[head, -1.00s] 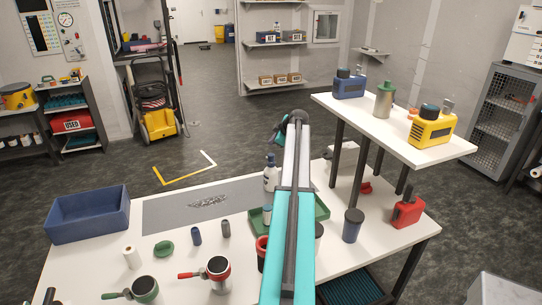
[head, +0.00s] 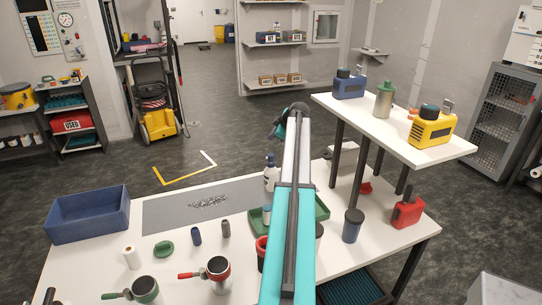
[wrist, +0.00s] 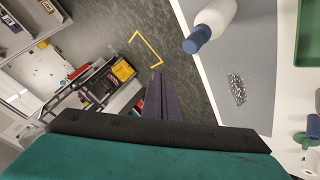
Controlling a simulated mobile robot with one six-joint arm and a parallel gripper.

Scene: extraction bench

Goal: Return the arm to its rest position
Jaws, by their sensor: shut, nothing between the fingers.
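My teal and grey arm reaches up the middle of the head view, over the white bench (head: 95,255). Its end hangs above the bench's far side, with the dark wrist at the top. In the wrist view my gripper (wrist: 157,80) has its dark fingers together, with nothing between them. A white bottle with a blue cap (wrist: 215,22) is beyond the fingers to the right and apart from them. It also stands on the bench left of my arm in the head view (head: 270,178).
A green tray (head: 318,228) sits partly behind my arm. A blue bin (head: 88,215) is at the bench's left. Open floor lies beyond the bench.

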